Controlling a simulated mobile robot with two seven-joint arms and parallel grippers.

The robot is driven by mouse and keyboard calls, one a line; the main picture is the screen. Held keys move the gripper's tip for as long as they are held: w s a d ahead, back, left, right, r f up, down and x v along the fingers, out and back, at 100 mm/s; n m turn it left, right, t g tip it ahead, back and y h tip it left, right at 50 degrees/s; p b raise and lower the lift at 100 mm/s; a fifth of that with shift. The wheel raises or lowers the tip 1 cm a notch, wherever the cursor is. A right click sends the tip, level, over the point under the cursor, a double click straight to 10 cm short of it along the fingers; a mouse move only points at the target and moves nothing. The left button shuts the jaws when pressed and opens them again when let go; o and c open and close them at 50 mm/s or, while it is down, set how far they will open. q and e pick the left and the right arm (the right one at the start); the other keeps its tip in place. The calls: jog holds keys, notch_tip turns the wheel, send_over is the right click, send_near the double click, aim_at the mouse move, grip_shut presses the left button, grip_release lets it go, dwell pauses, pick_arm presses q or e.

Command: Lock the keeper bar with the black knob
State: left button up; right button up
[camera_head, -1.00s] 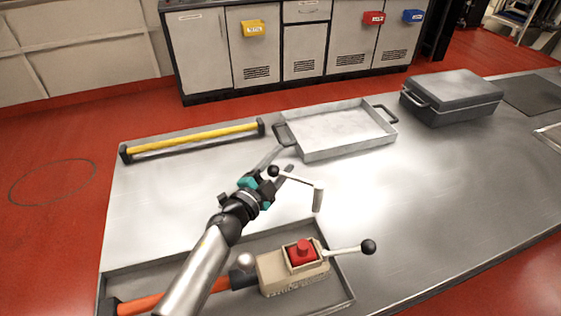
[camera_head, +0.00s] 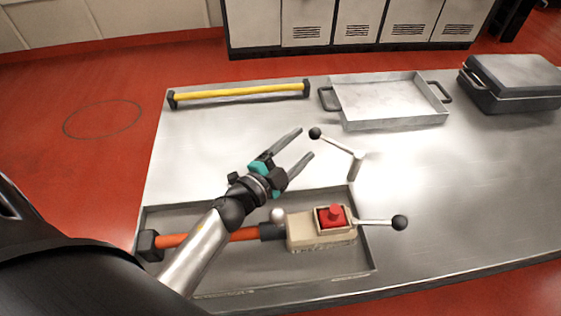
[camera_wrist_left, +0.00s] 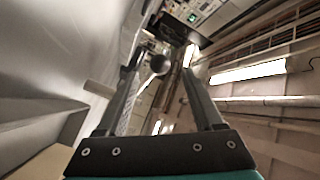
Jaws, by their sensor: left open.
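A pale crank arm with a black knob (camera_head: 315,133) at its left end and a short post (camera_head: 355,167) at its right end stands by the far right corner of the shallow tray. My left gripper (camera_head: 306,143) is open, its two fingers pointing at this knob; the knob shows at or just past the fingertips, not gripped. In the left wrist view the dark knob (camera_wrist_left: 160,64) appears between the open fingers (camera_wrist_left: 158,72). Another black knob (camera_head: 400,222) ends a lever on the beige box. I cannot tell which piece is the keeper bar. My right gripper is not in view.
The beige box (camera_head: 312,237) with a red button (camera_head: 335,214) and an orange bar (camera_head: 245,234) lie in the shallow tray (camera_head: 330,276). A yellow bar (camera_head: 238,92), a metal pan (camera_head: 390,103) and a dark case (camera_head: 515,84) stand farther back.

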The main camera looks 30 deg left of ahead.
pick_arm(q)
jog(key=v, duration=0.6)
jog(key=shift+s, duration=0.1)
jog(key=shift+c, duration=0.3)
